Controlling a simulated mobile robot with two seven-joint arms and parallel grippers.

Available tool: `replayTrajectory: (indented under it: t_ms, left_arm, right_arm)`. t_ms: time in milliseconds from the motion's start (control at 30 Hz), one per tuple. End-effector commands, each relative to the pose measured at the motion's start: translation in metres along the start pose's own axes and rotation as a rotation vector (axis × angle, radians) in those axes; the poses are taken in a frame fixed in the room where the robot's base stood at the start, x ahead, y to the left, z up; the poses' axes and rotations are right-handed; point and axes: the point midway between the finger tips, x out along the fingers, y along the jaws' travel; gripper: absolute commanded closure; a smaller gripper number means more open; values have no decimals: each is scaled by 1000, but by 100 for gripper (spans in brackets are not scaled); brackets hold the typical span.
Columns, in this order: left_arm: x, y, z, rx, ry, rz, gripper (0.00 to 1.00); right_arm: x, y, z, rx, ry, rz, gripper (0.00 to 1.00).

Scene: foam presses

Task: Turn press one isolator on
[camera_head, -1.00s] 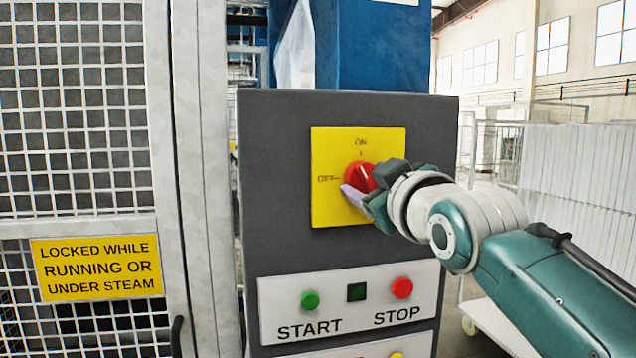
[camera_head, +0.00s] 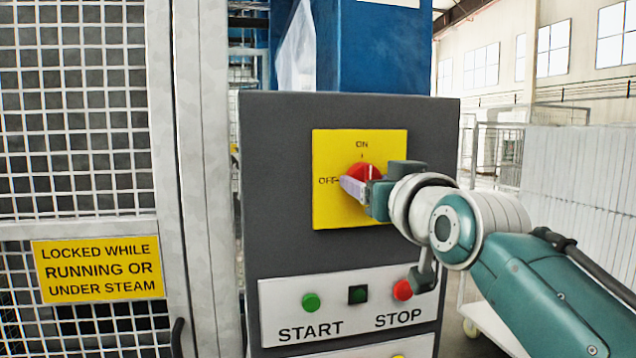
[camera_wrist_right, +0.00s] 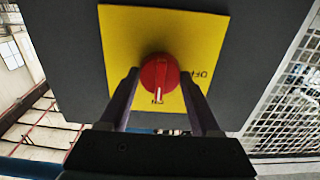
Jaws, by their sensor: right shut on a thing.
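The red isolator knob (camera_head: 366,173) sits on a yellow plate (camera_head: 335,212) on the dark grey control panel. The plate has ON at the top and OFF at the left. My right gripper (camera_head: 362,186) is at the knob and hides part of it. In the right wrist view the knob (camera_wrist_right: 159,73) is between the two fingers of my right gripper (camera_wrist_right: 158,80), which is shut on it. That view is turned over, with ON at the bottom. The knob's white mark points toward ON. My left gripper is not in view.
A green START button (camera_head: 310,302) and a red STOP button (camera_head: 402,290) sit below the plate, close under my right wrist. A mesh guard door (camera_head: 80,130) with a yellow warning sign (camera_head: 97,268) stands at the left. White racks (camera_head: 575,180) stand behind my right arm.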

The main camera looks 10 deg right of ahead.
Motion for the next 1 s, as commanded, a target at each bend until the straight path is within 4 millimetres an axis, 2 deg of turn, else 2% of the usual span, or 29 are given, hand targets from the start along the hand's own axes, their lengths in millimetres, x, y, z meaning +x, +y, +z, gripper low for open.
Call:
replayTrajectory:
  t_ms: [333, 367, 600, 1000]
  left_arm:
    - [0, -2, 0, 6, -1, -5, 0]
    - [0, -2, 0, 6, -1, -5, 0]
    - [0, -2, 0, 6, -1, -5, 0]
    - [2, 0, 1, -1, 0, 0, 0]
  right_arm:
    - [0, 0, 1, 5, -1, 0, 91]
    - [0, 0, 1, 4, -1, 0, 35]
    - [0, 0, 0, 3, -1, 0, 8]
    - [-6, 0, 2, 2, 0, 0, 6]
